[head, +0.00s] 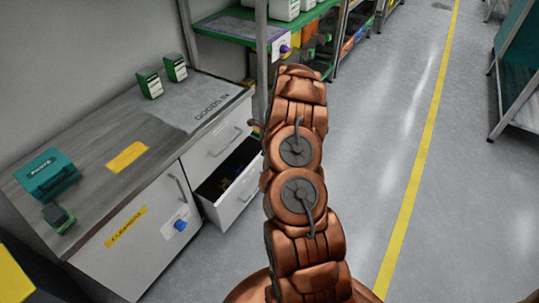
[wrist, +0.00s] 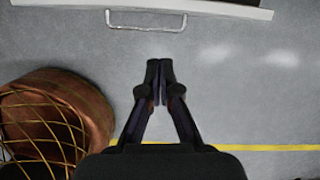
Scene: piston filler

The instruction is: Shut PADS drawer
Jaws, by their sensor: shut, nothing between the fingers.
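An open drawer (head: 234,203) with a white front sticks out of the cabinet in the head view, below a shut drawer (head: 215,145). Dark items lie inside it; no PADS label is readable. My copper-coloured arm covers its right end. In the wrist view the drawer's front edge (wrist: 220,9) runs along the top, with its grey bar handle (wrist: 146,25) below it. My gripper (wrist: 160,65) is shut and empty over the floor, apart from the handle and slightly right of it. The gripper is hidden in the head view.
The worktop (head: 85,135) holds a teal box (head: 47,175) and small green-and-white boxes. A cupboard door (head: 135,235) is left of the drawers. A green shelf rack (head: 240,30) stands behind. The grey floor on the right is clear up to a yellow line (head: 415,180).

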